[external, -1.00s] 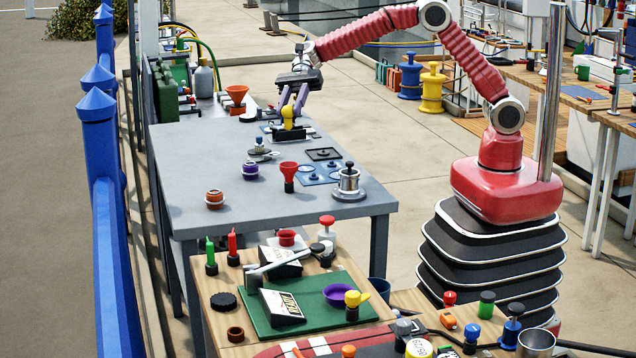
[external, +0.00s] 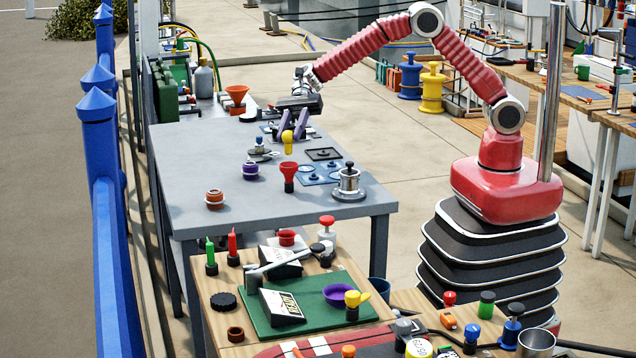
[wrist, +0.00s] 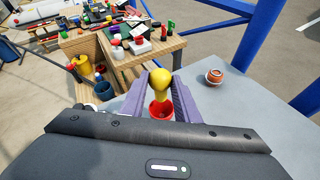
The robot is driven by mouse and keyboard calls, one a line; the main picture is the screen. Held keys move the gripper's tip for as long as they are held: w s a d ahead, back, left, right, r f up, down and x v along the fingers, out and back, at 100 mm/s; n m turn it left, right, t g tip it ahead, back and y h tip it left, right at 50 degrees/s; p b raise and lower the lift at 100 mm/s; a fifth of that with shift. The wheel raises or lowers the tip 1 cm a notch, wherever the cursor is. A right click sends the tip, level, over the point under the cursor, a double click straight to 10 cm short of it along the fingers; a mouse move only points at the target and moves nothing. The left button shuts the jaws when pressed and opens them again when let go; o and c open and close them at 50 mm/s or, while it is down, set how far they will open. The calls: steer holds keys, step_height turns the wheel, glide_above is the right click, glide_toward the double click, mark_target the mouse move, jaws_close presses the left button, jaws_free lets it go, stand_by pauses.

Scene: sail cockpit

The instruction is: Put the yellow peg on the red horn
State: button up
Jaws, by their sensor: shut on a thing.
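The yellow peg (external: 288,143) is between the purple fingers of my gripper (external: 288,126), which is shut on it. In the external view it hangs down, with a gap in the picture between it and the red horn (external: 288,172). The red horn stands upright on the grey table, wide mouth up, on a dark foot. In the wrist view the yellow peg (wrist: 159,80) shows its rounded head between the fingertips (wrist: 160,88). The red horn (wrist: 160,109) shows just below it in that view, partly hidden by the peg and my gripper body.
An orange funnel (external: 236,94) is at the back. The table's front left is mostly clear.

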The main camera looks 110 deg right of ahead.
steer(key=shift+f, duration=1.45)
steer(key=o, duration=1)
steer(key=v, duration=1.2)
